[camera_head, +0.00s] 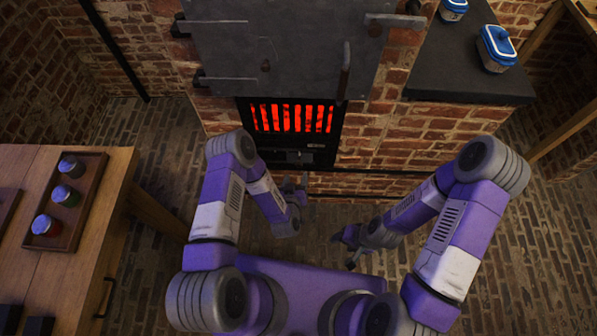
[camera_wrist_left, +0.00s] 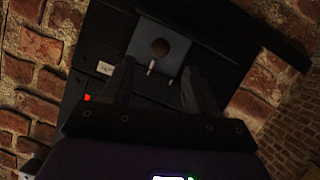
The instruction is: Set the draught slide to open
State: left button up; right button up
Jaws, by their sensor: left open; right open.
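The draught slide (camera_head: 299,157) is a small grey plate on the dark stove front below the glowing grate. In the left wrist view the grey plate (camera_wrist_left: 143,42) has a round dark hole and a small pale pin at its lower edge. A second pale pin stands lower right. My left gripper (camera_wrist_left: 158,68) is open, its two fingers pointing at the plate with the pins between them in the picture. I cannot tell whether they touch. In the head view my left gripper (camera_head: 298,186) is just below the slide. My right gripper (camera_head: 350,248) is open, lower right, away from the stove.
The grate (camera_head: 292,117) glows red under a large grey metal door (camera_head: 275,50) with a handle. A small pale label (camera_wrist_left: 104,68) is beside the slide. A wooden table (camera_head: 95,200) with a tray of jars is left. A dark counter (camera_head: 455,65) with blue-lidded containers is right.

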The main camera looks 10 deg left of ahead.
aim_at(298, 166)
pick_arm(q)
jog(key=b+x, duration=0.2)
jog(key=x, duration=0.5)
jog(key=shift+w+b, duration=0.3)
jog(key=shift+b, duration=0.05)
grip_shut()
